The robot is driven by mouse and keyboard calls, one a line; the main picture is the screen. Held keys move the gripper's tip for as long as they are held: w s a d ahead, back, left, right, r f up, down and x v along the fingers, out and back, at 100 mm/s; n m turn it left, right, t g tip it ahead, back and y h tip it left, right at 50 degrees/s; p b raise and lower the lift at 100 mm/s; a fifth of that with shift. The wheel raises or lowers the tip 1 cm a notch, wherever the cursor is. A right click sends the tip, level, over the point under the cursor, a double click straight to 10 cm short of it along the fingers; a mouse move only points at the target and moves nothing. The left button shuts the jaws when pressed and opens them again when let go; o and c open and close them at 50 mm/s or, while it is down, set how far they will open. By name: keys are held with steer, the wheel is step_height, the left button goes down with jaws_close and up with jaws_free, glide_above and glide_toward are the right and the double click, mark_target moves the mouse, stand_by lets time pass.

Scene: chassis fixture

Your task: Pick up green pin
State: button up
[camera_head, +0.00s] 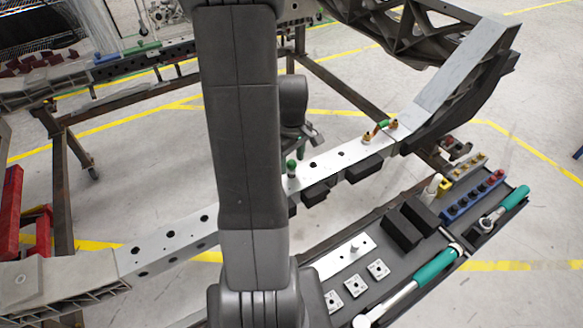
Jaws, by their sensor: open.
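A green-topped pin (291,168) stands upright on the light metal rail (327,157), just right of my arm's big dark link. My gripper (315,137) shows small and partly hidden behind that link, above and slightly right of the pin in the picture. It is open, and I see nothing held in it. A small green patch shows just below the gripper; I cannot tell what it is. Farther right on the rail are brass-coloured fittings (367,136) and a piece with green and orange parts (382,125).
A dark tool tray (400,270) at lower right holds a teal-handled tool (435,266), a ratchet (505,206), black blocks, square plates and a blue socket rack (472,196). The dark chassis frame (460,85) rises at right. A red stand (11,205) is at left.

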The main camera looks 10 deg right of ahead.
steer(key=shift+w+f, duration=0.1)
steer(key=shift+f, duration=1.4)
jaws_close()
steer(key=shift+r, duration=0.1)
step_height(320, 180, up, 10)
steer(key=shift+p, duration=0.45)
steer(key=shift+r, duration=0.1)
